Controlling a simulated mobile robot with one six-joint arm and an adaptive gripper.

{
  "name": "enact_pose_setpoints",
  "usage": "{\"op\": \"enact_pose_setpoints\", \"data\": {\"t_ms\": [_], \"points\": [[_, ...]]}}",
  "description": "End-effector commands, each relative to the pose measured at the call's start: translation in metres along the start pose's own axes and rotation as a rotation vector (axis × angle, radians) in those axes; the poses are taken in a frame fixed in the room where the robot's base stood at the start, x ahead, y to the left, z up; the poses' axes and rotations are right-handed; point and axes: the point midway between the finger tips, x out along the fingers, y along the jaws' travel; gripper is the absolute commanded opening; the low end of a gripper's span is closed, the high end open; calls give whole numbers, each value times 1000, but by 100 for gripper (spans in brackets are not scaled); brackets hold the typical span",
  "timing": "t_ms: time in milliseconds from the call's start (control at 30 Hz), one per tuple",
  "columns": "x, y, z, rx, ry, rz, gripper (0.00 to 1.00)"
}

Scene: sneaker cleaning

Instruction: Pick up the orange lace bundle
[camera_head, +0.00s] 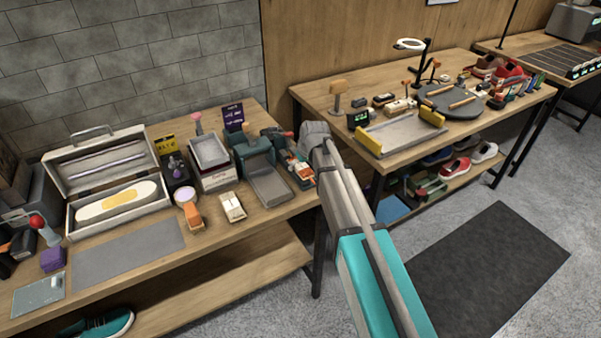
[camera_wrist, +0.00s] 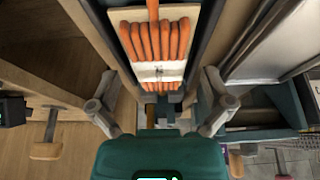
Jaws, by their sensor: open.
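The orange lace bundle (camera_wrist: 147,40) shows at the top middle of the wrist view. Its orange strands are wrapped lengthwise around a cream card (camera_wrist: 160,72). It lies between the walls of a narrow holder. My gripper (camera_wrist: 160,78) is open, with one finger to the left of the bundle and one to the right, and a gap shows on both sides. In the head view my gripper (camera_head: 316,135) is over the right end of the near bench, beside small orange and red items; the arm partly hides that spot.
On the near bench (camera_head: 215,240), a grey tray (camera_head: 270,187) and a dark green device (camera_head: 250,150) stand left of my gripper. An open case (camera_head: 110,180) is farther left. A second bench (camera_head: 350,108) with a tray and tools stands to the right, beyond a gap.

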Motion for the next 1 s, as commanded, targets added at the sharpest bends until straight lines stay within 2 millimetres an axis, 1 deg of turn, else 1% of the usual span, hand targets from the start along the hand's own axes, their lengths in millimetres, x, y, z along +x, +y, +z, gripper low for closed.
{"op": "enact_pose_setpoints", "data": {"t_ms": [33,100,700,733,767,900,967,1000], "points": [[4,0,0,0,0,0,100],[6,0,0,0,0,0,100],[5,1,0,1,0,0,100],[5,1,0,1,0,0,98],[5,1,0,1,0,0,93],[5,1,0,1,0,0,67],[5,1,0,1,0,0,55],[5,1,0,1,0,0,48]]}}
